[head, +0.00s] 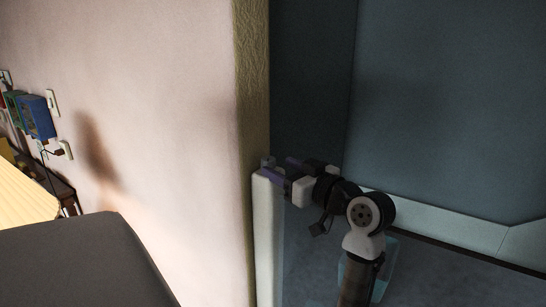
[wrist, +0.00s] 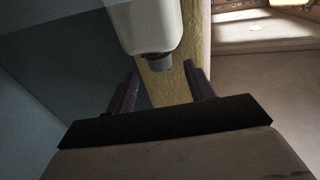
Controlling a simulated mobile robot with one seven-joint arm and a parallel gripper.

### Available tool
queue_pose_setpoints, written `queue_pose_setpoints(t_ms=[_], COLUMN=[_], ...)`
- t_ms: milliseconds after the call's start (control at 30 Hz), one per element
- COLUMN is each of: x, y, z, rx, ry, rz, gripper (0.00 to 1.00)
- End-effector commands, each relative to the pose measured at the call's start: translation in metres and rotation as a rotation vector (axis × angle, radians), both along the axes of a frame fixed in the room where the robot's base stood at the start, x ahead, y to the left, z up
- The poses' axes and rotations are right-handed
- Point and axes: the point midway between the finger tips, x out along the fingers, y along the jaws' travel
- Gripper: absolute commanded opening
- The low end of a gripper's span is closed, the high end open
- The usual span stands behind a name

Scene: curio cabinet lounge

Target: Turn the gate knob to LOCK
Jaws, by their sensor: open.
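A small grey knob (wrist: 160,63) sits on the end of the pale gate post (wrist: 148,22) in the wrist view. In the head view the knob (head: 267,162) is small and dark on top of the white post (head: 267,230). My gripper (head: 281,168) is at the post's top, its purple fingers pointing left toward the knob. In the wrist view my gripper (wrist: 161,68) is open, with one finger on each side of the knob in the picture. I cannot tell whether either finger touches it. No LOCK marking is readable.
A yellowish textured wall edge (head: 250,120) stands right behind the post. A pale wall (head: 150,100) with small coloured boxes (head: 36,115) is at left. A dark grey furniture piece (head: 80,265) fills the lower left. A blue-grey wall (head: 440,100) with a pale baseboard is at right.

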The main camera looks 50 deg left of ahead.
Motion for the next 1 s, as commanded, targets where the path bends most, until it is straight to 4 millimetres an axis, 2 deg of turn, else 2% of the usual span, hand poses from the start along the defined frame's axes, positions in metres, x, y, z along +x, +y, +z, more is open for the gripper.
queue_pose_setpoints(t_ms=[100,233,600,933,1000], x=[-0.001,-0.001,-0.001,-0.001,-0.001], y=[0.02,0.032,0.037,0.037,0.037], z=[0.002,0.001,-0.001,-0.001,-0.001], rx=[-0.001,-0.001,-0.001,-0.001,-0.001], ry=[0.002,0.0,-0.001,-0.001,-0.001], rz=[0.002,0.0,-0.001,-0.001,-0.001], gripper=[0.54,0.54,0.54,0.12,0.1])
